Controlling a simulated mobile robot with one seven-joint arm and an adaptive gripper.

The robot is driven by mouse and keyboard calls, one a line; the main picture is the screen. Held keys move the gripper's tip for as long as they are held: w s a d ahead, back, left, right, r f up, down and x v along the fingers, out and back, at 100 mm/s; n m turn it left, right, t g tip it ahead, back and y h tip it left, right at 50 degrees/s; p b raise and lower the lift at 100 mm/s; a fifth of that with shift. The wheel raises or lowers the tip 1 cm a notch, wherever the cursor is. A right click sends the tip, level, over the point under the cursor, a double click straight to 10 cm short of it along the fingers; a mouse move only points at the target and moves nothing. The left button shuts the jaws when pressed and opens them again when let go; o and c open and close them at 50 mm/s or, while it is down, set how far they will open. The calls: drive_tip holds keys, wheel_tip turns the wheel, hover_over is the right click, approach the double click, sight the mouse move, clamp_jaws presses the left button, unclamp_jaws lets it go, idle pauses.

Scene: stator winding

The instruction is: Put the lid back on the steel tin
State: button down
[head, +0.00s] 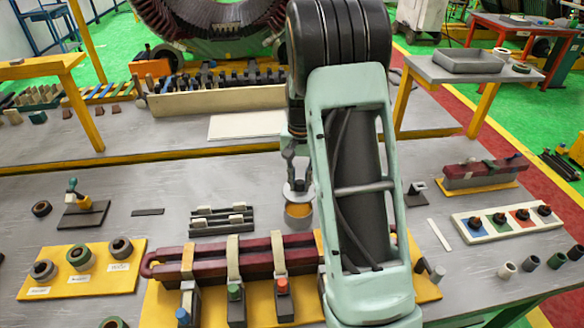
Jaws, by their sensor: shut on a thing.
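The steel tin (299,222) stands on the grey bench near the middle of the head view, just left of my arm. An orange-yellow band shows at its upper part. A pale grey round lid (298,193) is directly over the tin, roughly level. My gripper (295,180) points down and is shut on the top of the lid, probably on its knob. I cannot tell whether the lid touches the tin's rim or hovers just above it. My arm hides the area right of the tin.
Close in front lies a dark red coil on a yellow board (263,304) with upright clamps. A black slotted rack (221,219) stands just left of the tin. A yellow ring board (80,285) is at left, a white peg tray (508,222) at right. Bare bench lies behind the rack.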

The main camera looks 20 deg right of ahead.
drive_tip(key=shift+w, duration=0.3)
drive_tip(key=shift+s+f+b, duration=0.15)
drive_tip(key=shift+f+b, duration=0.3)
drive_tip(key=shift+f, duration=0.15)
drive_tip(key=shift+f+b, duration=1.65)
drive_tip(key=shift+f, duration=0.9)
drive_tip(key=shift+f+b, duration=0.15)
drive_tip(key=shift+b, duration=0.15)
drive_tip(key=c, duration=1.7)
unclamp_jaws()
drive_tip(key=shift+o, duration=0.6)
drive_tip(key=o, duration=0.4)
drive_tip(key=shift+c, duration=0.2)
